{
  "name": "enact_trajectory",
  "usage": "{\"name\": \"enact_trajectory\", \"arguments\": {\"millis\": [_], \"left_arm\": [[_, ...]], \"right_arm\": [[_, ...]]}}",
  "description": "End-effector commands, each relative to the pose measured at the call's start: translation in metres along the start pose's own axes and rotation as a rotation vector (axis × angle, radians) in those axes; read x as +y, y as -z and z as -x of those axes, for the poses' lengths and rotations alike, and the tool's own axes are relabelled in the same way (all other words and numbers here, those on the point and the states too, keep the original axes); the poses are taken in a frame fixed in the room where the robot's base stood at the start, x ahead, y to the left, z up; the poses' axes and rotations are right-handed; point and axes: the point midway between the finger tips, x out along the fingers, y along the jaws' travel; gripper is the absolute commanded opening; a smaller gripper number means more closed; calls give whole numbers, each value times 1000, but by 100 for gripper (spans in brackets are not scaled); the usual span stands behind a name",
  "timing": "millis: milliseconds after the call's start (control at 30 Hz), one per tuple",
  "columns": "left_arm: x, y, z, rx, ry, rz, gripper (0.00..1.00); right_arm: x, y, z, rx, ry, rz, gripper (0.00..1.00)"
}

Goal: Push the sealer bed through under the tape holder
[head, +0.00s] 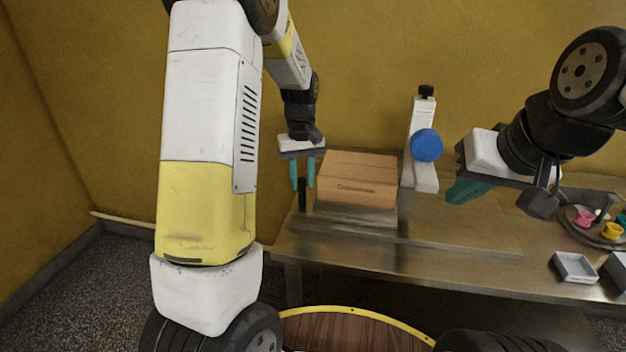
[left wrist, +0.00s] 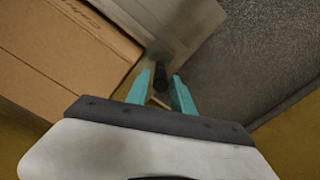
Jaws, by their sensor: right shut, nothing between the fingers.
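The sealer bed (head: 385,214) is a low grey metal platform at the left end of the steel table, with a cardboard box (head: 358,180) on it. A dark upright handle (head: 302,193) stands at its left side; it also shows in the left wrist view (left wrist: 161,77). My left gripper (head: 302,186) is open, pointing down, with its teal fingers on either side of the handle; I cannot tell whether they touch it. The tape holder (head: 422,165), a white post with a blue roll (head: 427,145), stands just right of the box. My right gripper (head: 455,198) is shut and empty, right of the holder.
The steel table (head: 450,260) has a bare strip in front and right of the bed. A round tray (head: 575,228) with pink and yellow items and a small grey square tray (head: 574,267) lie to the right. A yellow wall is behind.

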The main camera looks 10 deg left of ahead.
Motion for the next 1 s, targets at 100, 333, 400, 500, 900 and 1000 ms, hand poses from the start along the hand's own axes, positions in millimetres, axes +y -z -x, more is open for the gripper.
{"name": "enact_trajectory", "arguments": {"millis": [100,333,400,500,900,1000], "left_arm": [[-1,-1,-18,-3,1,0,29],[0,0,-34,1,0,-1,29],[0,0,-35,1,-1,-1,29],[0,0,-35,1,-1,-1,29],[0,0,-34,1,-1,-1,0],[0,0,-34,1,-1,-1,0]], "right_arm": [[0,0,0,0,0,0,0],[0,0,0,0,0,0,0],[0,0,0,0,0,0,0],[0,0,0,0,0,0,0],[0,0,0,0,0,0,0],[0,0,0,0,0,0,0]]}}
